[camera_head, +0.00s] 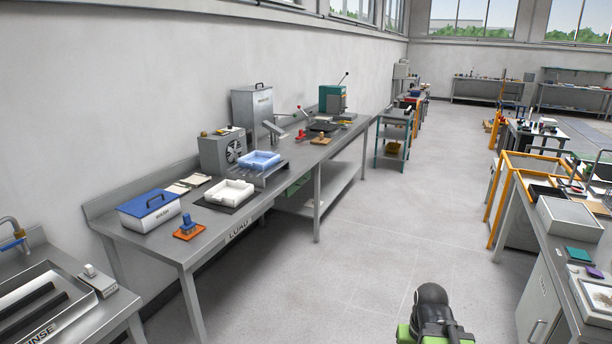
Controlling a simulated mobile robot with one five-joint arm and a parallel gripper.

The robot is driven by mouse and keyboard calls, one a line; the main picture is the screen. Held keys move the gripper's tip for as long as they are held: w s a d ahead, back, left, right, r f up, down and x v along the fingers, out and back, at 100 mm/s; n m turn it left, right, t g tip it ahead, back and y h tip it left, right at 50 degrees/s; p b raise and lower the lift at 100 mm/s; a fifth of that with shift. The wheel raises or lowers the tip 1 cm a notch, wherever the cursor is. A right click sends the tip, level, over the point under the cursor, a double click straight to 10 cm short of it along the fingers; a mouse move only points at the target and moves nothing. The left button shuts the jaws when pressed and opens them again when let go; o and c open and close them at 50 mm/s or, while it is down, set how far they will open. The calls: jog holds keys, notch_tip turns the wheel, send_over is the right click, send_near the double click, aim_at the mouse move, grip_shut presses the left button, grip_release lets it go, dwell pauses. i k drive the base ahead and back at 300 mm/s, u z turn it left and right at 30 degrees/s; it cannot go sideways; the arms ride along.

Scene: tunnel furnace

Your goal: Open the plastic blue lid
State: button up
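A white box with a flat blue lid (148,201) stands near the left end of the long grey workbench. The lid lies shut on the box and has a dark bar handle on top. The white box body (151,219) has dark lettering on its front. My arm shows at the bottom right as a black and green part, well apart from the box and over the floor. My gripper's fingers cannot be made out.
On the workbench (222,234), an orange plate with a blue piece (188,227) sits just right of the box. A sink bench (45,300) is at lower left. The aisle floor (370,230) is clear.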

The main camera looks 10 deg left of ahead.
aim_at(148, 198)
jog(key=u, duration=1.05)
jog(key=i, duration=1.4)
jog(key=u, duration=0.9)
